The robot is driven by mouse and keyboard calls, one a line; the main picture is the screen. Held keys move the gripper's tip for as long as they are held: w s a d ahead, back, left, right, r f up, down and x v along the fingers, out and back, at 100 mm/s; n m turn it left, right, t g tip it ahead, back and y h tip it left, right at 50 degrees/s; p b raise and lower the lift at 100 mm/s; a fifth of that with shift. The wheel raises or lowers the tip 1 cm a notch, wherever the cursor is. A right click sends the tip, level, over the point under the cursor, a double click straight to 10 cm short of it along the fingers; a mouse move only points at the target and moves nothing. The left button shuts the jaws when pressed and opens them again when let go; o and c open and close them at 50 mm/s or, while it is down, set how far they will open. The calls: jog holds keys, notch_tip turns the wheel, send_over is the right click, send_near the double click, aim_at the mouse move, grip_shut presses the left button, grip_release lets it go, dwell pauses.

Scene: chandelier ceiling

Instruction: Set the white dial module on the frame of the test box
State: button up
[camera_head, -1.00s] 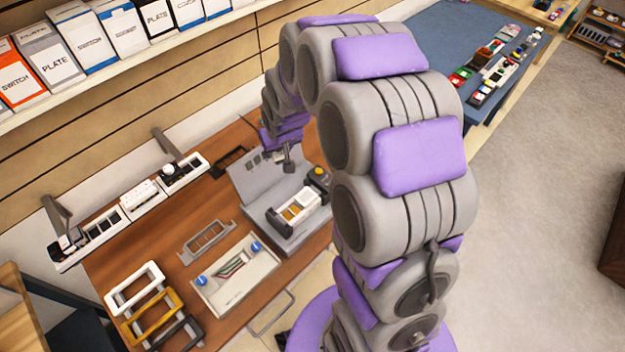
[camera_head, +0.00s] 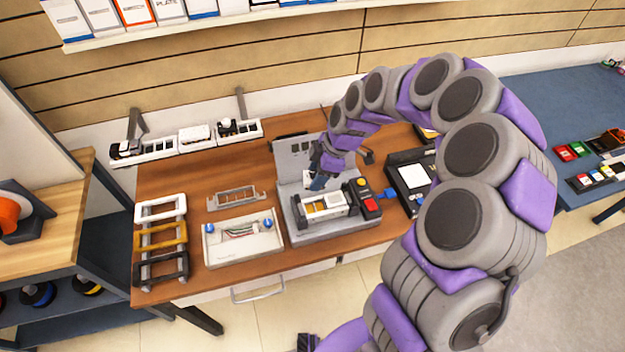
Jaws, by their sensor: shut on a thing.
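The grey test box (camera_head: 290,222) stands on the wooden table with its lid raised at the back. Its white-edged frame (camera_head: 327,217) lies on top and holds light and yellowish pieces. My gripper (camera_head: 318,182) is above the back of the box, just behind and above the frame, pointing down. It is shut on a small white piece, the white dial module (camera_head: 308,178), which shows partly at its left side. The dial face cannot be made out. The module appears apart from the frame.
A red button and yellow knob unit (camera_head: 369,203) sits at the box's right. A black device with a white panel (camera_head: 414,176) stands farther right. A white wiring tray (camera_head: 243,250) and spare frames (camera_head: 162,240) lie left. Module racks (camera_head: 150,152) line the back.

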jog(key=n, duration=0.1)
jog(key=d, duration=0.1)
jog(key=n+g, duration=0.1)
jog(key=shift+s+d+f+n, duration=0.3)
jog(key=shift+s+d, duration=0.1)
jog(key=shift+a+f+b, duration=0.3)
jog(key=shift+a+f, duration=1.05)
jog(key=shift+a, duration=0.05)
jog(key=d+f, duration=0.1)
jog(key=f, duration=0.1)
jog(key=d+f, duration=0.1)
jog(key=shift+d+f, duration=0.15)
jog(key=shift+f, duration=0.2)
jog(key=shift+a+f, duration=0.25)
jog(key=shift+a, duration=0.75)
jog(key=shift+d+b, duration=0.3)
jog(key=shift+d, duration=0.55)
jog(key=shift+s+a, duration=0.1)
jog(key=shift+a, duration=0.5)
jog(key=shift+d+r+b, duration=0.1)
jog(key=shift+d+b, duration=0.3)
jog(key=shift+d, duration=0.15)
jog(key=shift+a, duration=0.35)
